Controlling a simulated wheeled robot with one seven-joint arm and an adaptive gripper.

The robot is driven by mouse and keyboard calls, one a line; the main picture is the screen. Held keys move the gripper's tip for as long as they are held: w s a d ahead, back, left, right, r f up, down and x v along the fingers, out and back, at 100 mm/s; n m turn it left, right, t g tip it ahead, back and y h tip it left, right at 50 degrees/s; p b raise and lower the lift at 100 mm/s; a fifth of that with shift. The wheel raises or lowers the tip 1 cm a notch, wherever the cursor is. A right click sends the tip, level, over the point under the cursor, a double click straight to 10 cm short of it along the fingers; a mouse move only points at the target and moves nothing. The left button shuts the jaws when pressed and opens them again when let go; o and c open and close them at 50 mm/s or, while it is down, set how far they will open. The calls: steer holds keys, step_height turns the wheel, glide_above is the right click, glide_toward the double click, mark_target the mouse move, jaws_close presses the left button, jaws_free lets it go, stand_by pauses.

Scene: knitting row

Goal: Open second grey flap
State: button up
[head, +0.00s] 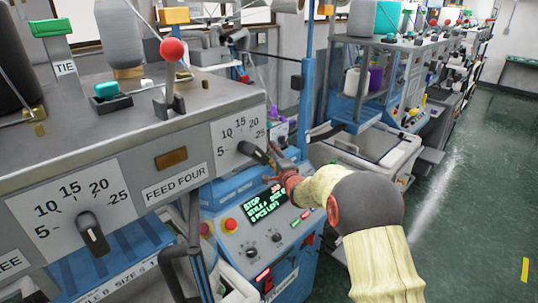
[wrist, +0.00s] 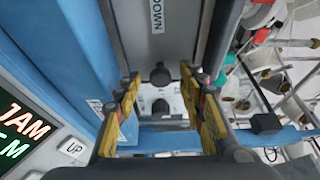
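My gripper (head: 274,167) reaches in from the right in the head view, in front of the machine's right end, close to the black pointer knob of the right-hand dial (head: 252,151). In the wrist view its two yellow-and-black fingers stand apart, and my gripper (wrist: 164,84) is open with nothing held. A long grey panel (wrist: 160,45) with a white label lies beyond and between the fingertips, with dark round knobs (wrist: 160,76) near its end. Whether this panel is the second grey flap I cannot tell. Contact with the fingers is not clear.
A blue control box with a lit green screen (head: 265,208) and red buttons stands below my gripper. A grey lever with a red ball (head: 173,50) rises from the machine top. Blue casing (wrist: 70,50) lies close on the wrist view's left. Green floor (head: 470,220) is clear at right.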

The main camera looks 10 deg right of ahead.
steer(key=shift+w+a, duration=0.1)
steer(key=shift+w, duration=0.3)
steer(key=shift+c, duration=0.3)
jaws_close()
stand_by(0.5)
